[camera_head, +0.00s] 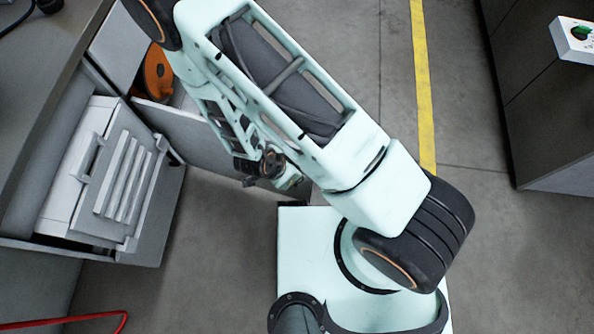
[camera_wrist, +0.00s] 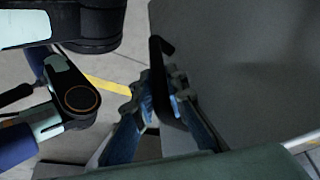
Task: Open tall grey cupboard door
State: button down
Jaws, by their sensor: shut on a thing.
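The tall grey cupboard door (camera_wrist: 235,75) fills the right of the wrist view. Its dark bar handle (camera_wrist: 158,60) stands out from the door's left part. My gripper (camera_wrist: 160,92) is shut on this handle, one blue-grey finger on each side of it. In the head view the door (camera_head: 195,138) stands swung out from the grey cupboard (camera_head: 112,45) at the left, so it is at least partly open. My arm hides part of the door, and the fingers are hard to make out there.
An orange reel (camera_head: 158,72) shows inside the cupboard. A light grey slatted machine (camera_head: 118,180) sits in an open compartment at the left. A dark cabinet (camera_head: 545,100) with a small white box (camera_head: 575,40) stands at the right. The floor between, with a yellow line (camera_head: 424,90), is clear.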

jog(key=c, duration=2.2)
grip_release()
jog(key=shift+r, duration=0.1)
jog(key=v, duration=1.2)
jog(key=shift+w, duration=0.15)
